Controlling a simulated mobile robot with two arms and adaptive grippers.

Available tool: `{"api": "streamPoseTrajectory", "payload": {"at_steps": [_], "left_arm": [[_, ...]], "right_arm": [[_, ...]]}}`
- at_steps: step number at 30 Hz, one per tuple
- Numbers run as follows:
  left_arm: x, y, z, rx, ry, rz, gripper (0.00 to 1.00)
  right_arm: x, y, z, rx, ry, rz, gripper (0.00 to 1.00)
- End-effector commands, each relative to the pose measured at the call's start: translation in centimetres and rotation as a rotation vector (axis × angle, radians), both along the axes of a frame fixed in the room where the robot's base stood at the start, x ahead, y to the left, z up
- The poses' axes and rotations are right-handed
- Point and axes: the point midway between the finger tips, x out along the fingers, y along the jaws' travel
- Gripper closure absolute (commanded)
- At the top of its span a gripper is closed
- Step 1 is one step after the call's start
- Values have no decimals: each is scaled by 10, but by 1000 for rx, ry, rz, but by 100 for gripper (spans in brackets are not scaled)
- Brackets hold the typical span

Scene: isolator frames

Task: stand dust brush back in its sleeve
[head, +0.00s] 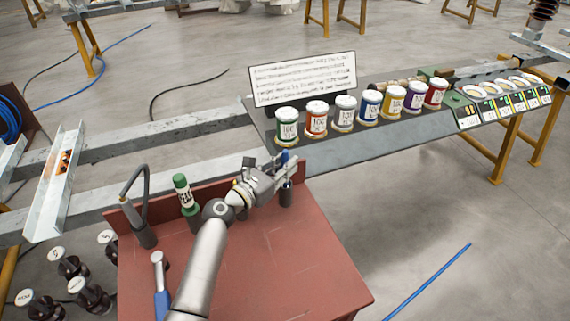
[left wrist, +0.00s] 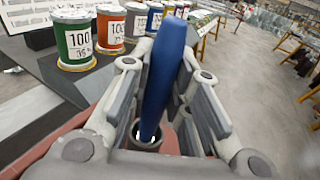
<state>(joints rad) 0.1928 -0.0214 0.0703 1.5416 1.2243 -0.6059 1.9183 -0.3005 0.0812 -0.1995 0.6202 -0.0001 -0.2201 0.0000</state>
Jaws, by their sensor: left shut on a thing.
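My left gripper (head: 284,165) is shut on the blue handle of the dust brush (head: 284,156) over the far right corner of the red table. In the left wrist view the brush (left wrist: 165,75) stands between the two fingers, slightly tilted. Its lower end is at the mouth of a round sleeve (left wrist: 146,145) just below. I cannot tell how deep it sits in the sleeve. In the head view the dark sleeve (head: 287,197) stands upright under the gripper, partly hidden. My right gripper is not in view.
The red table (head: 290,265) is clear at front right. Several labelled tins (head: 316,117) line the grey beam behind, before a written board (head: 302,78).

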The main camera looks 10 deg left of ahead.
Motion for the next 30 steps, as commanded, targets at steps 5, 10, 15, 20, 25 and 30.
{"api": "streamPoseTrajectory", "payload": {"at_steps": [5,10,15,20,25,30], "left_arm": [[0,0,-11,0,0,0,100],[0,0,-19,-1,0,0,100],[0,0,-21,-1,0,0,100],[0,0,-20,-1,0,0,100],[0,0,-20,-1,0,0,80],[0,0,-20,-1,0,0,59]], "right_arm": [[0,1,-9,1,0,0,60],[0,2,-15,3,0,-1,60],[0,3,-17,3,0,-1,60],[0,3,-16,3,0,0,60],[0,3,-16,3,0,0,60],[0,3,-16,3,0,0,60]]}}
